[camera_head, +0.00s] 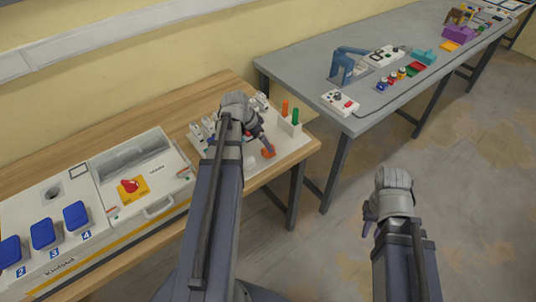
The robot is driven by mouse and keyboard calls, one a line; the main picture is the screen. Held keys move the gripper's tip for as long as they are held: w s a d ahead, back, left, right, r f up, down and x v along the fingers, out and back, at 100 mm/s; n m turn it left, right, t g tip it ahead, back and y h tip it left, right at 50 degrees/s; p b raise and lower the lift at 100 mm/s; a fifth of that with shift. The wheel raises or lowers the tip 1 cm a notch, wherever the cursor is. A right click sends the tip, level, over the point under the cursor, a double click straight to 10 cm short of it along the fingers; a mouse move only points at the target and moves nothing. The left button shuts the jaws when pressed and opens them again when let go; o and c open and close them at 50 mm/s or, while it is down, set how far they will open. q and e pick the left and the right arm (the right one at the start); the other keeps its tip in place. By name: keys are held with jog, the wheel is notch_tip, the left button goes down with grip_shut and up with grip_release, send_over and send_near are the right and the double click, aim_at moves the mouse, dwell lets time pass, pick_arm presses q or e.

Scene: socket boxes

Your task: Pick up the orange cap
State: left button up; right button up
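A small orange piece (268,152), which looks like the orange cap, is low at the front of a white board (287,150) on the wooden bench. My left gripper (266,143) reaches over the board, with a dark finger tip right at this piece. Whether it touches or holds it I cannot tell, as the hand and forearm hide much of the area. An orange upright piece (285,107) and a green one (295,117) stand behind it in a white block. My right gripper (368,216) hangs over the floor away from both benches, with nothing visible in it; its finger gap is unclear.
A white case (130,185) with a red button and blue covers (43,233) fills the bench to the left. A grey table (300,62) behind carries a blue clamp-like device (345,65) and small boxes. Floor at the right is clear.

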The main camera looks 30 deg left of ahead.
pick_arm(q)
jog(key=shift+b+x, duration=0.7)
jog(key=shift+x, duration=0.4)
jog(key=b+x, duration=0.4)
jog(key=x, duration=0.1)
jog(key=shift+w+b, duration=0.35)
jog(key=c, duration=1.4)
